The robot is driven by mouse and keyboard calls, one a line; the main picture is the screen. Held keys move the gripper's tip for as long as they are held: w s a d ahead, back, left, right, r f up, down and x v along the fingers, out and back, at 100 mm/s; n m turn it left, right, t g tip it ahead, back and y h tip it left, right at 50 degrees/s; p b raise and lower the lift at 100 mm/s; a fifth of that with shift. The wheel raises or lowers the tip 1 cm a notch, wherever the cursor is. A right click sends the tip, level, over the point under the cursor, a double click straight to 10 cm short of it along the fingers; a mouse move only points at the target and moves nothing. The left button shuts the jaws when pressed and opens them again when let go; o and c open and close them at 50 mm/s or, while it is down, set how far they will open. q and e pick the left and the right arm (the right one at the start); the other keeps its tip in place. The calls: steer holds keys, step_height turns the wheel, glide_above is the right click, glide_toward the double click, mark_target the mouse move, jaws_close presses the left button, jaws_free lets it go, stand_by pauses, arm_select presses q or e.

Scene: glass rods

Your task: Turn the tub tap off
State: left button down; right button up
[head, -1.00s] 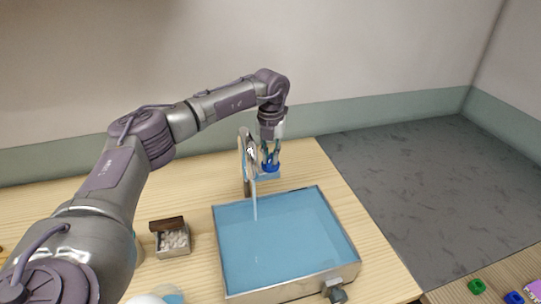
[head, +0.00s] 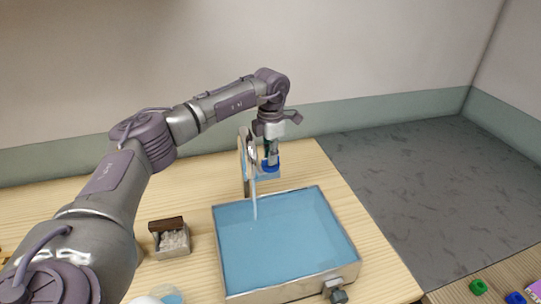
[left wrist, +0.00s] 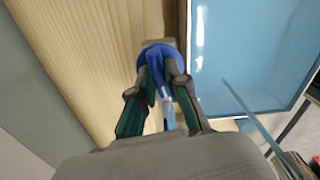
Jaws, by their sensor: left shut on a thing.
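The tub (head: 352,270) is a metal-rimmed basin of blue water on the wooden table. The tap (head: 246,160) is a tall silver spout behind it, and a thin water stream (head: 254,205) runs from it into the tub. The blue tap handle (head: 271,168) is beside the spout. My left gripper (head: 270,157) is over the handle, pointing down. In the left wrist view, its fingers (left wrist: 166,82) are closed on the blue handle (left wrist: 157,58), one on each side. The stream (left wrist: 248,110) also shows there. My right gripper is not in view.
A small box of white pellets (head: 172,241) stands left of the tub. A grey drain valve (head: 338,295) sticks out at the tub's front. Green and blue pieces (head: 479,287) lie at the lower right. The table between box and tub is clear.

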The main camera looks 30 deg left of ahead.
arm_select(q)
steer(key=shift+r+m, duration=0.1)
steer(key=shift+m, duration=0.9)
steer(key=c, duration=1.2)
jaws_free()
steer(key=shift+o, duration=0.2)
step_height(320, 180, up, 12)
